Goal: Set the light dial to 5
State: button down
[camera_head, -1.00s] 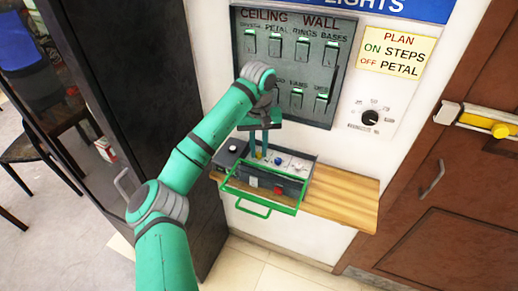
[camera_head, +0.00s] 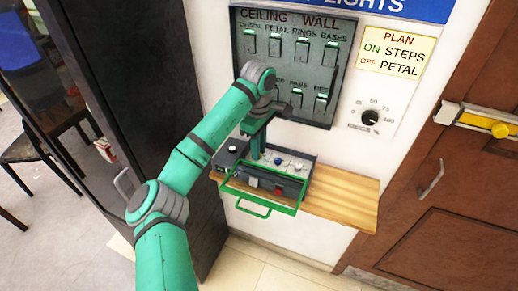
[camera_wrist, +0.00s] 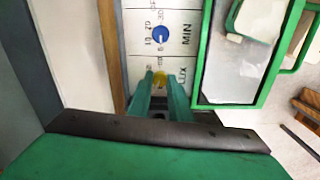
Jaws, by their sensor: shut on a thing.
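A grey control box (camera_head: 262,177) sits on the wooden shelf under the wall panel. My gripper (camera_head: 256,156) points down at its top. In the wrist view, my gripper's fingers (camera_wrist: 160,92) are shut on a small yellow knob (camera_wrist: 160,77) on the white face marked LUX. The knob's pointer and the numbers around it are mostly hidden by the fingers. A blue knob (camera_wrist: 162,35) marked MIN, with a numbered scale, is beside it; it also shows in the head view (camera_head: 278,160).
A green frame with a handle (camera_head: 265,209) sticks out at the box's front. A switch panel (camera_head: 290,60) is close behind my wrist. The shelf's right end (camera_head: 345,195) is clear.

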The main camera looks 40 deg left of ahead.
jog(key=n, duration=0.4)
jog(key=shift+w+r+n, duration=0.15)
jog(key=shift+n, duration=0.25)
jog(key=shift+a+n, duration=0.2)
jog(key=shift+n, duration=0.4)
jog(key=shift+s, duration=0.2)
jog(key=c, duration=1.6)
grip_release()
jog(key=shift+d, duration=0.1)
jog(key=shift+w, duration=0.1)
